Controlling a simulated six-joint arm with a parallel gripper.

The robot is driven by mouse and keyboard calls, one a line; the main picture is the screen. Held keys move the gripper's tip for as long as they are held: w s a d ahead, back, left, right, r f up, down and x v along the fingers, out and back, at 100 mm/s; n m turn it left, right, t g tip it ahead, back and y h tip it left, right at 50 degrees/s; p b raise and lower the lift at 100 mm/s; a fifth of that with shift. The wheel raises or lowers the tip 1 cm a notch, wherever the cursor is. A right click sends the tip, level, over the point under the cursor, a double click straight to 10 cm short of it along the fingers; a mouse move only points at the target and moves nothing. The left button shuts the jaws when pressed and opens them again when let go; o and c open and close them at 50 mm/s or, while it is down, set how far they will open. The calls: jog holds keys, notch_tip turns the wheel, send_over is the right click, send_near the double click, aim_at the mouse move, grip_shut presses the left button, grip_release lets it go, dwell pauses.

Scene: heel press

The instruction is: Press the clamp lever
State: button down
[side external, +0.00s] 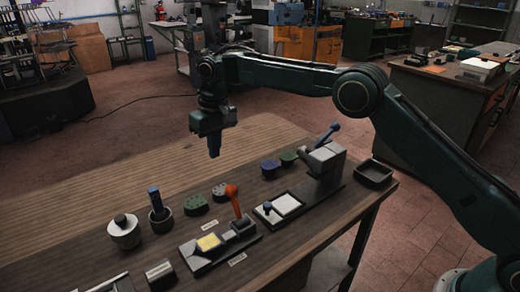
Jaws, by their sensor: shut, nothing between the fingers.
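My gripper (214,151) hangs fingers-down above the bench, shut and empty, apart from everything on the bench. An orange-red lever (234,201) stands nearly upright on a dark fixture (199,265) with a yellow pad; it is nearer the camera and slightly right of my gripper in the picture. A second lever with a blue handle (330,131) rises tilted to the right from a grey block (322,162) on another fixture. I cannot tell from the small labels which one is the clamp lever. My gripper touches neither lever.
A metal pot (124,232), a blue-handled tool in a cup (158,206), green blocks (196,205), a blue block (270,168) and a black tray (374,173) stand around the fixtures. The back left of the wooden bench (90,203) is clear.

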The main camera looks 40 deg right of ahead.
aim_at(235, 204)
dwell(0.4)
jog(key=s+f, duration=0.3)
jog(key=f, duration=0.6)
jog(key=shift+s, duration=0.15)
dwell(0.6)
